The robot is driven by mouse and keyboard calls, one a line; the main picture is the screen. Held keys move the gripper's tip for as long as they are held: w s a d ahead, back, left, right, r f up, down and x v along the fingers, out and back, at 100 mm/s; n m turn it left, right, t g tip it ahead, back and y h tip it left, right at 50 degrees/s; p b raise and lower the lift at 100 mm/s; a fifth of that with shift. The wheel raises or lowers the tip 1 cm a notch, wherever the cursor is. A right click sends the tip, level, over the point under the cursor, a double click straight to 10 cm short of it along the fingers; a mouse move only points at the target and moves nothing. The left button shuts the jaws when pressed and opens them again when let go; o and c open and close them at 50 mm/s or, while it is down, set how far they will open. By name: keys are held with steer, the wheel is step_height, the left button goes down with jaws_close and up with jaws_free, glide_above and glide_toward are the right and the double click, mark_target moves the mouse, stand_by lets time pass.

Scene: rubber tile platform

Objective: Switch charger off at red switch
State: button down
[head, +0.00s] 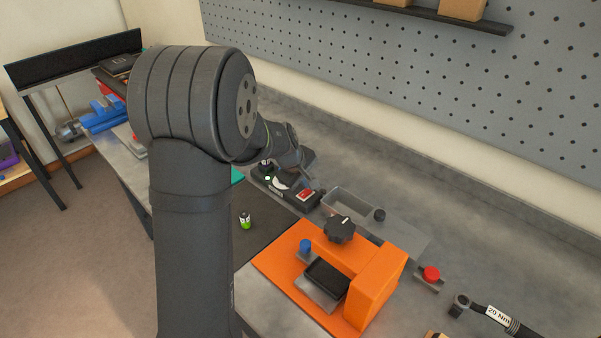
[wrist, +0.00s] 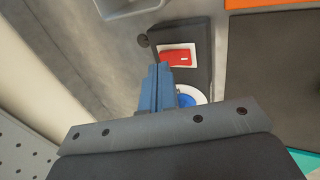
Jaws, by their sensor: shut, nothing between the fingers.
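The charger (head: 288,193) is a dark box on the workbench with a red switch (head: 307,194) at its right end and a small green light at its left. In the wrist view the red switch (wrist: 177,57) sits on a white plate on the dark charger body (wrist: 197,35). My gripper (wrist: 160,68) is shut and empty, its blue fingers over the charger beside the switch's plate. Contact with the switch cannot be told. A round white part with blue (wrist: 190,96) is partly hidden by the fingers. In the head view my arm hides the gripper's fingers.
A grey bin (head: 352,204) stands right of the charger. An orange fixture (head: 375,287) with a black knob is in front, and a battery (head: 245,220) is on a dark mat. A red button (head: 431,273) and a torque wrench (head: 498,317) lie further right.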

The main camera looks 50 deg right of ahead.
mark_target(303, 196)
steer(key=shift+x, duration=0.95)
steer(key=shift+d+f+y, duration=0.25)
steer(key=shift+d+y, duration=0.05)
steer(key=shift+y, duration=0.1)
steer(key=shift+a, duration=0.2)
steer(key=shift+a+r, duration=0.1)
steer(key=shift+a, duration=0.55)
step_height(303, 196, up, 14)
steer(key=shift+a, duration=0.4)
